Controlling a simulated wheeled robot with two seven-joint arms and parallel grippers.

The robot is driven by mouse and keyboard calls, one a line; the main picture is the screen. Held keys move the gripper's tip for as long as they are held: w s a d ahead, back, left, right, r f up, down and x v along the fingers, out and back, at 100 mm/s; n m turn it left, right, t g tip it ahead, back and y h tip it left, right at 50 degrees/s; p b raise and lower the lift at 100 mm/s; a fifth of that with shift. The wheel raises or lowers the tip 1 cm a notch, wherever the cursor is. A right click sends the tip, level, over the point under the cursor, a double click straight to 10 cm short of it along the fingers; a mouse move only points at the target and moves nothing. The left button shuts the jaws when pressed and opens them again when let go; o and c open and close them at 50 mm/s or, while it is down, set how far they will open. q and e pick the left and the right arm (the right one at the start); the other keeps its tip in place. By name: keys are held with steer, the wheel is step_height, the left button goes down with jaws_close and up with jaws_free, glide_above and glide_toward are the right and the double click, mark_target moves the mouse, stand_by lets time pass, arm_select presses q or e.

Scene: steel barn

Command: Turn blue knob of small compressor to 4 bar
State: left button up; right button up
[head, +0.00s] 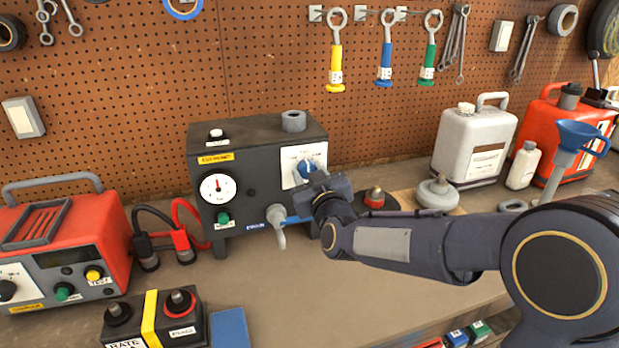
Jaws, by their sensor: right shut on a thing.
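The small compressor (257,150) is a dark grey box on the bench, left of the middle of the head view. Its blue knob (306,165) sits on a white plate (290,172) with markings too small to read. My right gripper (314,174) reaches in from the right and is shut on the blue knob, partly hiding it and the plate's lower right. A round white gauge (217,188) on the front has a red needle pointing roughly upward. My left gripper is out of view.
A grey lever tap (276,222) and a green button (223,219) are on the compressor's front. A red charger (62,250) and a battery (155,322) stand to the left. White and red canisters (473,147) stand at the right.

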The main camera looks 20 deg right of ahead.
steer(key=shift+f, duration=0.1)
steer(key=o, duration=1)
steer(key=shift+s, duration=0.1)
steer(key=s, duration=0.7)
steer(key=shift+s+d, duration=0.1)
steer(key=shift+s, duration=0.25)
steer(key=shift+d, duration=0.1)
steer(key=s+d+f+m+g+y+p, duration=0.1)
steer(key=s+f+g, duration=0.2)
steer(key=s, duration=0.6)
steer(key=s+d+f+m+g+y+p, duration=0.1)
steer(key=s+f+g, duration=0.3)
steer(key=s, duration=0.5)
steer(key=s+d+f+m+g+y+p, duration=0.1)
steer(key=s+g, duration=0.4)
steer(key=s, duration=0.5)
step_height(320, 180, down, 3)
steer(key=shift+r+m, duration=0.2)
steer(key=shift+m, duration=0.5)
